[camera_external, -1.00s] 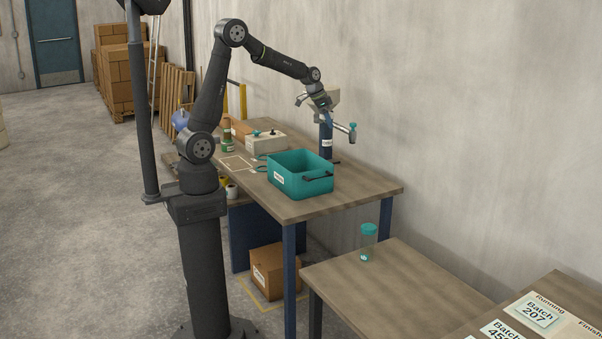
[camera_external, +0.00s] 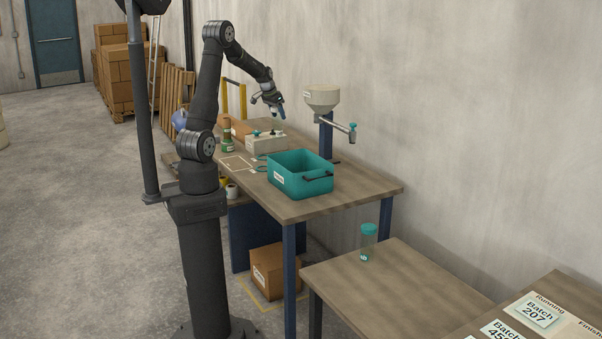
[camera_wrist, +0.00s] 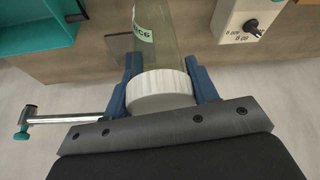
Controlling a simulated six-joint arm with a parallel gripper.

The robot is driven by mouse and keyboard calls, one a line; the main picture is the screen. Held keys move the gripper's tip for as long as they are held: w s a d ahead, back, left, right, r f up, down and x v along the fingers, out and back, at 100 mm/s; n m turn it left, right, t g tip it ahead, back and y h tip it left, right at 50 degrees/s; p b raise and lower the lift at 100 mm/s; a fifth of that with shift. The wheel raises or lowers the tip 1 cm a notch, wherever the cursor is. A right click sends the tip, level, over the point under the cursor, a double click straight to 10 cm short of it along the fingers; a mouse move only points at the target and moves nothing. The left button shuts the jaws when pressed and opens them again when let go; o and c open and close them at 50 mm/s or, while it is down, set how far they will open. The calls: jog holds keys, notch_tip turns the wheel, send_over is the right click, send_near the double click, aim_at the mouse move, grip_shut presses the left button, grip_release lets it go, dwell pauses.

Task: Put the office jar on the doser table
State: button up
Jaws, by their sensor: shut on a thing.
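My gripper (camera_external: 276,108) is raised above the doser table (camera_external: 350,190), near the control box and left of the doser. In the wrist view my gripper (camera_wrist: 162,66) is shut on a clear jar (camera_wrist: 158,38) with a white ribbed lid (camera_wrist: 160,88); the blue fingers sit at both sides of the lid. The jar's label is only partly readable, so I cannot tell for certain that it is the office jar. The jar is too small to make out well in the external view. The jar's far end is cut off in the wrist view.
The doser (camera_external: 322,100) stands at the table's back, with its pipe pointing right. A teal bin (camera_external: 300,185) is at the front and a control box (camera_external: 268,143) behind it. A teal-lidded jar (camera_external: 367,243) stands on the lower table (camera_external: 400,290).

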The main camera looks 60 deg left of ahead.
aim_at(276, 118)
jog(key=f, duration=0.1)
jog(key=a+f, duration=0.1)
jog(key=f, duration=0.1)
jog(key=shift+s, duration=0.15)
jog(key=s+a+f, duration=0.1)
jog(key=a+f, duration=0.9)
jog(key=shift+s+a+f, duration=0.2)
jog(key=shift+s+f, duration=0.05)
jog(key=shift+s, duration=0.15)
jog(key=shift+f, duration=0.15)
jog(key=o, duration=1.3)
jog(key=shift+c, duration=0.2)
jog(key=v, duration=1.2)
